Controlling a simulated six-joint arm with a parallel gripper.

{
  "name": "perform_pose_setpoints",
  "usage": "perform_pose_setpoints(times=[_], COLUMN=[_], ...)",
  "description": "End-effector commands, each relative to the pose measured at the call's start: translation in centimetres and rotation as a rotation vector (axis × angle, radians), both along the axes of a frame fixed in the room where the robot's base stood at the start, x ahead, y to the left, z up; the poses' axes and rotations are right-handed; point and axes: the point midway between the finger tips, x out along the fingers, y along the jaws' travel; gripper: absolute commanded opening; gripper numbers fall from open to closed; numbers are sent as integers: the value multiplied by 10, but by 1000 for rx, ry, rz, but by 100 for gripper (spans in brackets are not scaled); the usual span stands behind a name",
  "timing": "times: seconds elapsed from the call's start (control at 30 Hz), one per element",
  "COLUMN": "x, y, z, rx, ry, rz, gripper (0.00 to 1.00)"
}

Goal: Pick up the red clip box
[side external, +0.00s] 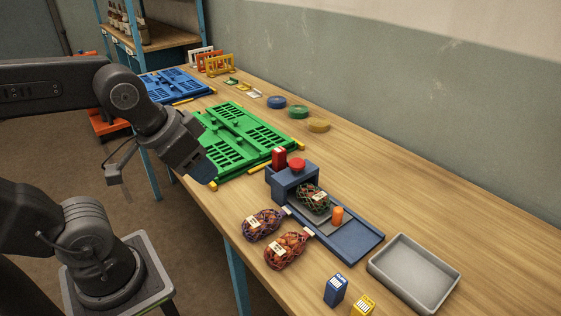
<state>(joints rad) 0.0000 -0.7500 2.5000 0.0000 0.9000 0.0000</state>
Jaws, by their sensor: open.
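The red clip box (278,157) is a small upright box with a pale label near its top. It shows at the back left of the blue clipping machine (293,182), next to the machine's red knob (297,164). I cannot tell whether it rests on the machine or stands behind it; its lower part is hidden. My gripper (205,172) is open and seems empty, over the left edge of the table near the green frame, to the left of and apart from the red box.
A netted sack (313,198) and an orange cylinder (337,215) are at the machine's tray. Two netted sacks (262,224) (287,250) lie in front. Blue (335,290) and yellow (363,305) clip boxes stand near a grey tray (452,277). A green slatted panel (240,137) lies behind.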

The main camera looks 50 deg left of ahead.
Motion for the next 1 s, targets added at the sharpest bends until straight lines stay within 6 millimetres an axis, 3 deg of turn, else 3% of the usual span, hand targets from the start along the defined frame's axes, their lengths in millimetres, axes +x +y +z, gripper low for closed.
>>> perform_pose_setpoints(times=[0.37,0.6,0.83,1.0], x=[0,0,1,21], y=[0,0,0,5], z=[0,0,0,12], rx=[0,0,3,73], ry=[0,0,1,43], rz=[0,0,-3,-107], gripper=[43,64,64,64])
